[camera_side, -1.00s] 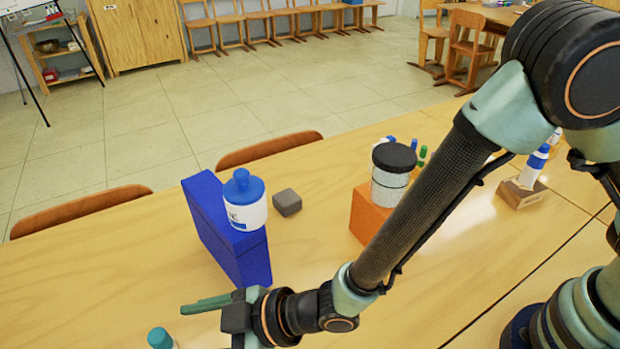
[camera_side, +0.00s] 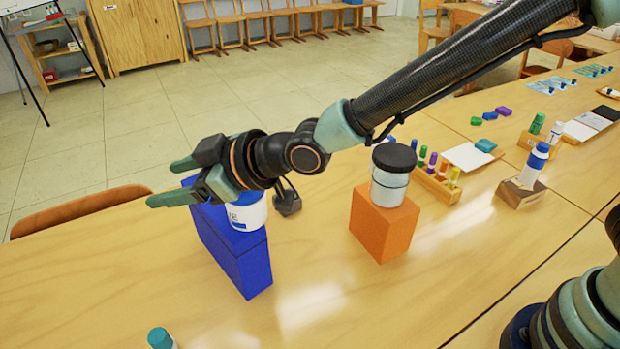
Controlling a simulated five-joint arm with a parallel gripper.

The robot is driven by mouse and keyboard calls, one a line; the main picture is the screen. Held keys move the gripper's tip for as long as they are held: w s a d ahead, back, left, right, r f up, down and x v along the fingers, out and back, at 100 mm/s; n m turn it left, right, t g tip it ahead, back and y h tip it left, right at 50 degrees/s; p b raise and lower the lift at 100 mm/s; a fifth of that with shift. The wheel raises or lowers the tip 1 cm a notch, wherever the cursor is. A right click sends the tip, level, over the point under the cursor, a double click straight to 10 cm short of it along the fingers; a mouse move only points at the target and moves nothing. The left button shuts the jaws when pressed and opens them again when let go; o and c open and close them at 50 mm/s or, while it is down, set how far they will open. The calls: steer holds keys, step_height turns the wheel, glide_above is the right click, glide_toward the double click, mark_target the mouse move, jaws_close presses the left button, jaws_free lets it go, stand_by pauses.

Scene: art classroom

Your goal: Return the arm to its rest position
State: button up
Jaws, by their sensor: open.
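My gripper (camera_side: 170,183) is open and empty, with its two fingers pointing left. In the picture it overlaps the top of the blue box (camera_side: 236,258); I cannot tell how far above or in front it is. A white bottle (camera_side: 247,212) stands on the blue box, and its blue cap is hidden behind my gripper and wrist. My arm reaches across the picture from the upper right.
An orange box (camera_side: 383,228) bears a white jar (camera_side: 388,185) with a black lid. A teal-capped item (camera_side: 160,338) stands at the front edge. Wooden holders (camera_side: 436,183) with markers stand right. The front middle table is clear.

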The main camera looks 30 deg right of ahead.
steer(key=w+d+r+m+h, duration=0.1)
steer(key=d+r+m+h, duration=0.1)
steer(key=d, duration=0.5)
steer(key=w+d+r+m+h, duration=0.1)
steer(key=d+r, duration=0.1)
steer(key=d, duration=0.6)
steer(key=s+d+m+h, duration=0.1)
steer(key=s+d, duration=0.1)
steer(key=d, duration=0.4)
steer(key=s+d+m+g+h, duration=0.1)
steer(key=s+d+m+h, duration=0.1)
steer(key=d, duration=0.5)
steer(key=s+d+r+m+g+h, duration=0.1)
steer(key=s+d+m, duration=0.1)
steer(key=s+d, duration=0.2)
steer(key=shift+s+d+h, duration=0.2)
steer(key=shift+d+h, duration=0.1)
steer(key=shift+d, duration=1.05)
steer(key=s+d+f+m+g+h, duration=0.1)
steer(key=s+d+m, duration=0.1)
steer(key=s+d, duration=0.5)
steer(key=shift+s+f+m+g, duration=0.3)
steer(key=shift+s+g, duration=0.1)
steer(key=shift+s, duration=0.15)
